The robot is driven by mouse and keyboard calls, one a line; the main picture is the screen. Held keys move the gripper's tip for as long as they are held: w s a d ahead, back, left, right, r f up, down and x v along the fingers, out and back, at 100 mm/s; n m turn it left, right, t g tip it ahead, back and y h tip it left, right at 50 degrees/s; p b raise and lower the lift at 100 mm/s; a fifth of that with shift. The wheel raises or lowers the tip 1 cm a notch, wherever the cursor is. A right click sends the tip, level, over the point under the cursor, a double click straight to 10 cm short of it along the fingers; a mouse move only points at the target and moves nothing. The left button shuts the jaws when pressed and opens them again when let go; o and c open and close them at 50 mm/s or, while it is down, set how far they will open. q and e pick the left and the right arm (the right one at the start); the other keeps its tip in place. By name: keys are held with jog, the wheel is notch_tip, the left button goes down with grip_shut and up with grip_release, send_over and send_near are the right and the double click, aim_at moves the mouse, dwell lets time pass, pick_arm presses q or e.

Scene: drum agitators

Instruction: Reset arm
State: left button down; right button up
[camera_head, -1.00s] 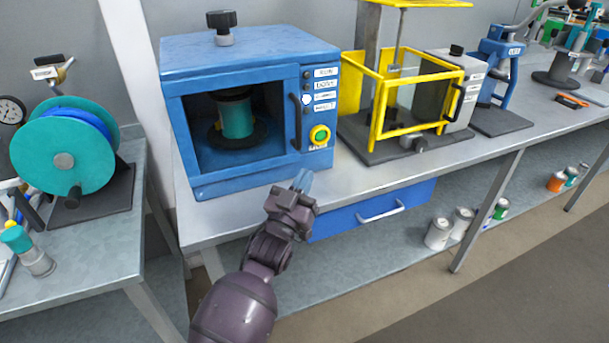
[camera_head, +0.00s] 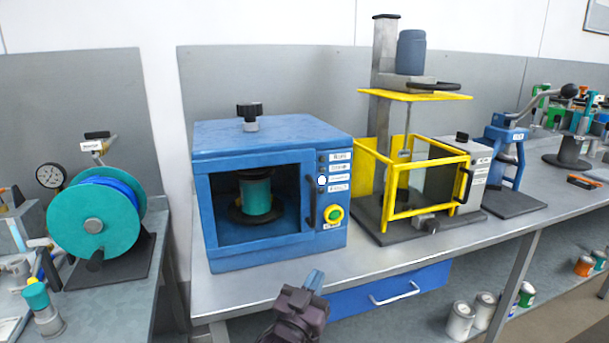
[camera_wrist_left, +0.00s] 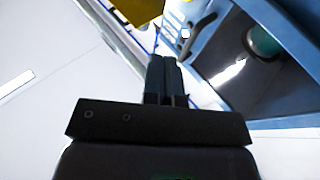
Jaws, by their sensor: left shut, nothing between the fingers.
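My left gripper (camera_head: 314,281) is low in the head view, in front of the bench's front edge and below the blue box machine (camera_head: 270,262). Its fingers are together with nothing between them. In the left wrist view the shut fingers (camera_wrist_left: 164,75) point up the picture, with the blue box machine (camera_wrist_left: 220,50) to their right. The blue machine's front is open to view, and a teal can (camera_head: 257,197) stands on a dark round base inside. My right gripper is in neither view.
The steel bench (camera_head: 330,270) carries a yellow-framed mixer (camera_head: 425,211) and a blue lever press (camera_head: 505,165) further right. A teal reel (camera_head: 92,222) stands on the left bench. A blue drawer (camera_head: 350,297) hangs under the bench edge, with several cans on the shelf below.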

pick_arm(q)
jog(key=s+a+f+n+g+y, duration=0.25)
jog(key=s+a+f, duration=0.3)
jog(key=a, duration=0.35)
jog(key=s+a+f+n+g+y, duration=0.1)
jog(key=s+a+f+y, duration=0.3)
jog(key=a+f, duration=0.35)
jog(key=s+a+f+g+y, duration=0.1)
jog(key=s+a+f, duration=0.3)
jog(key=s, duration=0.3)
jog(key=s+a+f+n+g+y, duration=0.1)
jog(key=s+a+f, duration=0.3)
jog(key=s, duration=0.4)
jog(key=s+a+f+g+y, duration=0.1)
jog(key=s+a+f+g, duration=0.1)
jog(key=s+a+f, duration=0.2)
jog(key=s+a, duration=0.1)
jog(key=s, duration=0.2)
jog(key=shift+s+a+g, duration=0.25)
jog(key=shift+g, duration=0.1)
jog(key=shift+y, duration=0.25)
